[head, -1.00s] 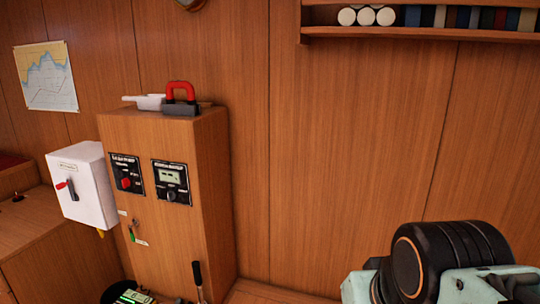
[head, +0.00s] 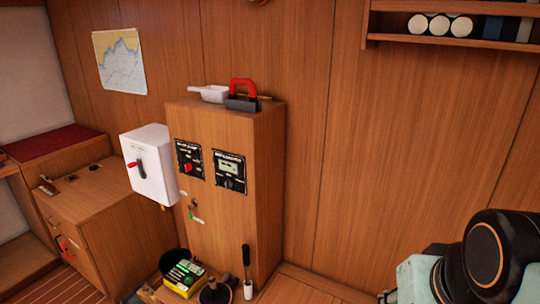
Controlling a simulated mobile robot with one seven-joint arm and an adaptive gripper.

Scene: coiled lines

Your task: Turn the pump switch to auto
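A wooden cabinet (head: 236,228) carries two black panels on its front. The left panel (head: 189,160) has a red rotary knob (head: 188,166), and its heading looks like it ends in "pump". The right panel (head: 229,172) has a small pale display and a dark knob (head: 228,184). The lettering is too small to read surely, and I cannot tell the knobs' settings. Only part of my arm shows at the lower right, well apart from the cabinet. My gripper is not in view.
A white switch box (head: 149,164) with a lever juts out left of the panels. A white scoop (head: 208,93) and a red-handled item (head: 243,92) lie on the cabinet top. A yellow box (head: 181,279), a dark bucket and upright tools stand at its foot.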

